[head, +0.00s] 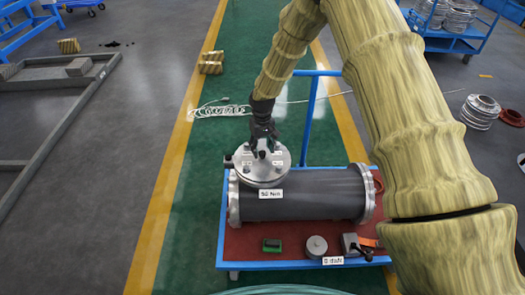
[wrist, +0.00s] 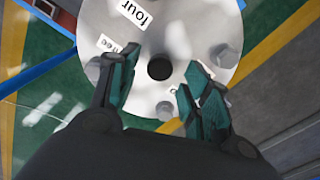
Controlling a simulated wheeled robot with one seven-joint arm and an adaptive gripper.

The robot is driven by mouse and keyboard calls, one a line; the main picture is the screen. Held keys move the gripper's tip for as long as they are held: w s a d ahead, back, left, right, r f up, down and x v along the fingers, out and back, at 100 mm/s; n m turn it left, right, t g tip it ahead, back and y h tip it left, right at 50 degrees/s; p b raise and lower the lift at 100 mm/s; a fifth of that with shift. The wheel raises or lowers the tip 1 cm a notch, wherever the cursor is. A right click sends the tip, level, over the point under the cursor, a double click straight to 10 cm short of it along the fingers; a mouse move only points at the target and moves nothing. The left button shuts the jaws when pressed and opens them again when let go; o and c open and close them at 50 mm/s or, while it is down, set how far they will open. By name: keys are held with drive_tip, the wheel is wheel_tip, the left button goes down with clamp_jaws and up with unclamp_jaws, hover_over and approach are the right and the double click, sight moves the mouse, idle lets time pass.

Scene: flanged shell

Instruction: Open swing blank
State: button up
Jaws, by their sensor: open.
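The swing blank looks to be the round metal disc (head: 250,170) lying on top of the left end of a dark grey flanged shell (head: 310,198). Bolts stand around its rim, and it carries small white labels. In the wrist view the disc (wrist: 145,20) fills the upper middle, with a dark round knob or hole (wrist: 160,67) at its centre. My gripper (head: 263,152) is directly over the disc, pointing down. In the wrist view its teal-padded fingers (wrist: 153,95) are apart on either side below the dark centre, with nothing between them. Whether they touch the disc I cannot tell.
The shell rests on a red-topped cart with a blue frame (head: 222,225) and a blue upright handle (head: 310,115). A green block (head: 272,245), a round metal piece (head: 316,246) and a small device (head: 351,245) lie along its front. A white cable (head: 220,110) lies on the floor behind.

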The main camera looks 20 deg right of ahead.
drive_tip(key=shift+f, duration=1.15)
drive_tip(key=shift+d, duration=0.1)
clamp_jaws()
